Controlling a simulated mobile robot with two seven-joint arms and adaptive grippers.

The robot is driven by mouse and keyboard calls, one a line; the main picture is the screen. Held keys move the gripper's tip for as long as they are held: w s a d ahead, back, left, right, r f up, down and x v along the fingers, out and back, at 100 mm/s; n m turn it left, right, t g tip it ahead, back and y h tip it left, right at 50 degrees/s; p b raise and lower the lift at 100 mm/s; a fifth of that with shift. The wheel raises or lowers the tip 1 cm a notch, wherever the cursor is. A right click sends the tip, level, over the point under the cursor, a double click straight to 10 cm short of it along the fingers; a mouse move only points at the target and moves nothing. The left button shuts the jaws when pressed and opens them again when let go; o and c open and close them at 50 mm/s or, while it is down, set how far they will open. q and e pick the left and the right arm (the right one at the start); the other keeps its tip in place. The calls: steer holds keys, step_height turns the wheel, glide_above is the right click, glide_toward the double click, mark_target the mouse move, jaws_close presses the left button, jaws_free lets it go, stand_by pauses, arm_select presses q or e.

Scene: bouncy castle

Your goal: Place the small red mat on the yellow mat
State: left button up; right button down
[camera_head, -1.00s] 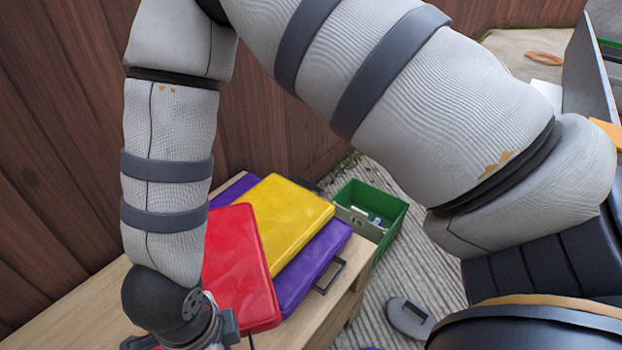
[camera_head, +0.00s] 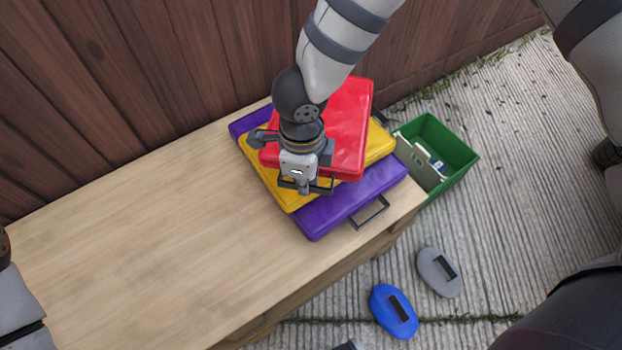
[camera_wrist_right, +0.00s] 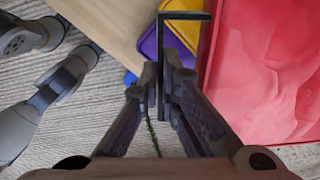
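The red mat (camera_head: 348,125) lies over the yellow mat (camera_head: 381,143) in the head view, covering much of it. I cannot tell whether the two touch. The yellow mat rests on a larger purple mat (camera_head: 325,214). The right wrist view shows the fingers (camera_wrist_right: 167,75) closed together on the handle, with the red mat (camera_wrist_right: 268,75) at the right and the yellow mat (camera_wrist_right: 182,28) beyond. My left gripper is out of view.
The mats sit at the right end of a wooden bench (camera_head: 150,230), whose left part is bare. A green crate (camera_head: 465,160) stands on the ground beyond that end. Blue (camera_head: 393,312) and grey (camera_head: 440,272) oval objects lie on the ground. A wooden fence (camera_head: 120,80) runs behind.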

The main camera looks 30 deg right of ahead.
glide_above(310, 195)
step_height(310, 195, down, 5)
step_height(310, 195, down, 4)
steer(key=shift+r+b, duration=0.25)
steer(key=shift+b, duration=0.55)
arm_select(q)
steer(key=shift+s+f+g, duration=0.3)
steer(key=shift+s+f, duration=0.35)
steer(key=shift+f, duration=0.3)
arm_select(e)
steer(key=shift+r, duration=0.15)
steer(key=c, duration=2.3)
jaws_free()
steer(key=shift+f, duration=0.25)
steer(key=o, duration=0.5)
